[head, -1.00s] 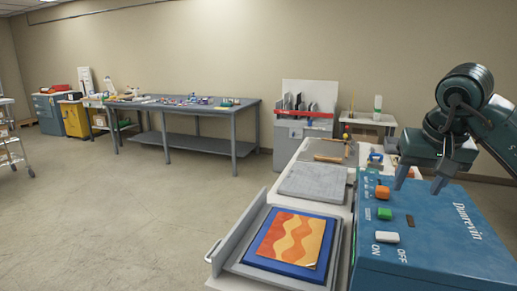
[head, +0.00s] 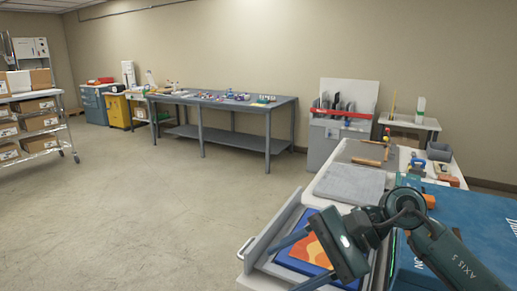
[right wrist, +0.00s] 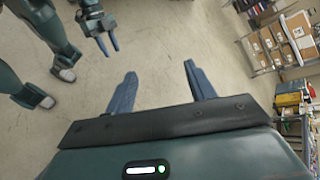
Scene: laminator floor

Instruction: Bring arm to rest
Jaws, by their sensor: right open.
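My right gripper (head: 281,268) is in front of the laminator's drawer-like tray (head: 287,217) in the head view. It is open and empty, its two blue fingers apart; it also shows in the right wrist view (right wrist: 160,69) with bare floor between the fingers. It partly hides a blue board with an orange and yellow wavy sheet (head: 307,247) in the tray. My left gripper (right wrist: 108,44) shows only in the right wrist view, at the upper left, with its fingers apart and nothing between them.
The blue machine (head: 475,225) stands at the right, partly behind my right arm. A grey slab (head: 348,182) lies on the white bench behind the tray. A long grey table (head: 225,100) with small items stands along the wall. Shelves with boxes (head: 38,125) stand at the left. The floor between is clear.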

